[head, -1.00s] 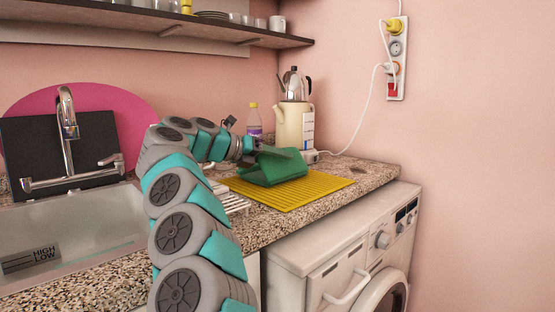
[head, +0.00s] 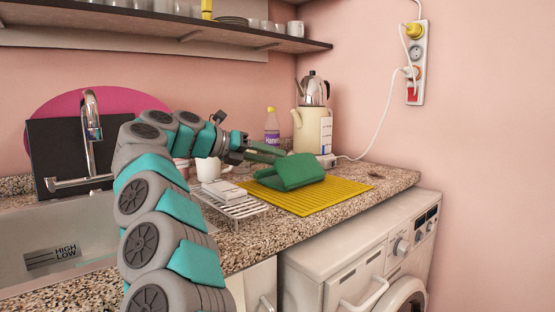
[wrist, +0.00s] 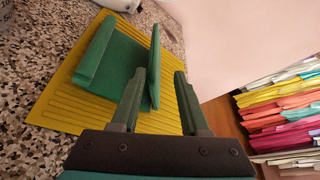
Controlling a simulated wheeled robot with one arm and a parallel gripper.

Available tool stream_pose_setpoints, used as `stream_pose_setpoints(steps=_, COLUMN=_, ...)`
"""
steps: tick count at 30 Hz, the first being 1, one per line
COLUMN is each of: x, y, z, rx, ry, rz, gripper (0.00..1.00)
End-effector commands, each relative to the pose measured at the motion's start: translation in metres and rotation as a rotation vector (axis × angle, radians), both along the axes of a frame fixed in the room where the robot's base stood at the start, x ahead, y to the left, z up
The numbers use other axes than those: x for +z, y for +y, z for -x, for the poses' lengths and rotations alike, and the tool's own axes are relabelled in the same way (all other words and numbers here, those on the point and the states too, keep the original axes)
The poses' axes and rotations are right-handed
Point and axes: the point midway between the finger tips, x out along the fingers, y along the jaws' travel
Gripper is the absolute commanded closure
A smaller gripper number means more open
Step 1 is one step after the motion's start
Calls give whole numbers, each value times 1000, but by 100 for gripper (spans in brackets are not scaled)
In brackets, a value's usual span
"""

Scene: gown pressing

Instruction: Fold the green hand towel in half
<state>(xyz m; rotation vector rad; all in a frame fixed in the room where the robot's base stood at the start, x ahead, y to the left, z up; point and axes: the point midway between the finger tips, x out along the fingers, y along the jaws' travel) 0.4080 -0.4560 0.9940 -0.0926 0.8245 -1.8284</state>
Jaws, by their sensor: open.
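The green towel (head: 292,173) sits on a yellow ribbed mat (head: 345,190) on the counter. In the wrist view the towel (wrist: 115,66) has a flat middle and two raised sides: a curled left side and a flap (wrist: 154,62) standing up on the right. My gripper (head: 277,154) is open at the towel's upper left in the head view. In the wrist view its fingers (wrist: 161,76) are apart, and the flap's lower end shows between them. I cannot tell whether a finger touches the towel.
A white wire rack (head: 243,208) and a white mug (head: 209,168) stand left of the mat. A bottle (head: 271,128) and a cream kettle (head: 311,130) stand behind. A washing machine (head: 345,255) is below. Colourful stacked items (wrist: 285,115) show at right in the wrist view.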

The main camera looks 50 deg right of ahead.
Motion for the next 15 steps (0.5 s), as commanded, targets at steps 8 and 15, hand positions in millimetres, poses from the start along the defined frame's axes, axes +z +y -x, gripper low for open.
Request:
stream_pose_setpoints(steps=8, x=1, y=1, z=-1, rx=0, ry=0, rz=0, gripper=55)
stream_pose_setpoints(steps=15, x=4, y=11, z=-7, rx=1, ry=0, rz=0, gripper=55)
